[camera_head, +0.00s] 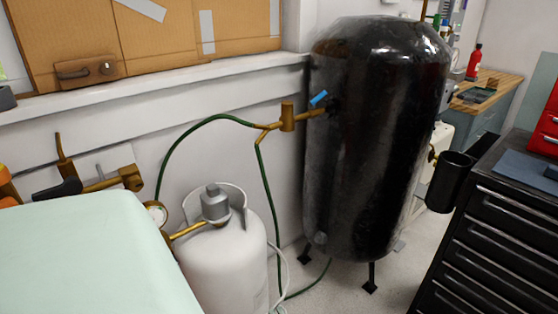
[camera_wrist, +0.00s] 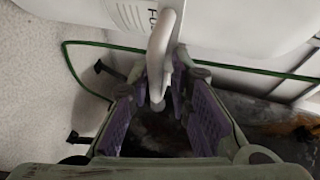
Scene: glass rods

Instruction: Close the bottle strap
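The white gas bottle (camera_head: 228,265) stands upright beside the wall in the head view, with a grey valve and brass fitting on top. In the wrist view its white body (camera_wrist: 215,18) with part of a printed label fills the top. A white curved strap-like piece (camera_wrist: 160,55) sticks out from the bottle and reaches between the fingertips of my gripper (camera_wrist: 163,88). The two purple-padded fingers are spread, with visible gaps beside this piece. I cannot tell whether a finger touches it. My gripper is not visible in the head view. A thin white loop (camera_head: 283,262) shows right of the bottle there.
A black tank (camera_head: 372,140) on short legs stands behind and right of the bottle. A green hose (camera_head: 268,195) runs from the tank fitting down past the bottle; it also crosses the wrist view (camera_wrist: 245,70). A pale green surface (camera_head: 85,255) fills the lower left. A black drawer cabinet (camera_head: 495,235) stands right.

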